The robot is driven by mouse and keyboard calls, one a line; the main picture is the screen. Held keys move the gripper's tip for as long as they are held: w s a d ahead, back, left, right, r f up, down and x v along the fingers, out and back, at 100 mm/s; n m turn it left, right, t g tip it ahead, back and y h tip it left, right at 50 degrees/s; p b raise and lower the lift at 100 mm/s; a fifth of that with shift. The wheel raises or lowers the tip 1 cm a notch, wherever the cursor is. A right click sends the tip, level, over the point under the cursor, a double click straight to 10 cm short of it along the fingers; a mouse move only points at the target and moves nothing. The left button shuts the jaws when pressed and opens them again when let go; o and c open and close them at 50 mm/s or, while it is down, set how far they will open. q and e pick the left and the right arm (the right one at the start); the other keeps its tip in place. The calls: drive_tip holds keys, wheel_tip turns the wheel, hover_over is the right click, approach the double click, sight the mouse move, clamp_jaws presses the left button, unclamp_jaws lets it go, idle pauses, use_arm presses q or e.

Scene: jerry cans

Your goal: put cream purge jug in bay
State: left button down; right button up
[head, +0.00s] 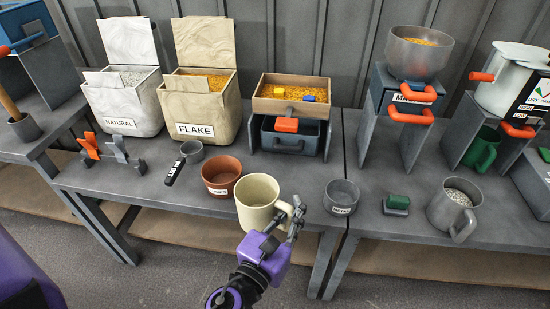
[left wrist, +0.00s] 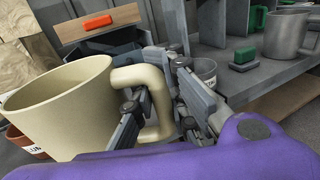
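The cream jug (head: 258,200) is upright at the table's front edge, its base overlapping the edge in the head view. In the left wrist view the jug (left wrist: 58,110) fills the left side, its handle toward me. My left gripper (head: 290,222) is at that handle; in the left wrist view its fingers (left wrist: 165,85) lie on either side of the handle and look closed on it. I cannot tell whether the jug's base touches the table. An open bay (head: 392,160) shows under the blue hopper stand; another bay at right holds a green mug (head: 482,149). My right gripper is not in view.
A terracotta pot (head: 221,177) is left of the jug, a small grey pot (head: 341,196) right. Further right are a green block (head: 397,203) and a grey jug of pellets (head: 454,209). Behind stand a wooden tray (head: 270,104) and the FLAKE bag (head: 205,108).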

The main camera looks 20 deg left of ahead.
use_arm(q)
drive_tip(key=shift+w+a+f+b, duration=0.55)
drive_tip(key=shift+w+a, duration=0.25)
drive_tip(key=shift+w, duration=1.95)
drive_tip(key=shift+w+a+f+b, duration=0.35)
drive_tip(key=shift+w+a+f, duration=0.4)
drive_tip(key=shift+w, duration=2)
drive_tip(key=shift+w+a+f+b, duration=0.5)
drive_tip(key=shift+w+a, duration=0.3)
drive_tip(key=shift+w, duration=1.95)
drive_tip(key=shift+r, duration=0.1)
drive_tip(key=shift+f, duration=0.25)
drive_tip(key=c, duration=1.7)
unclamp_jaws()
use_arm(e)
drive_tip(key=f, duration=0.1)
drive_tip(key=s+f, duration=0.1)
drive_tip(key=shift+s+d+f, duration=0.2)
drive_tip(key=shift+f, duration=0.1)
use_arm(q)
drive_tip(key=shift+r, duration=0.1)
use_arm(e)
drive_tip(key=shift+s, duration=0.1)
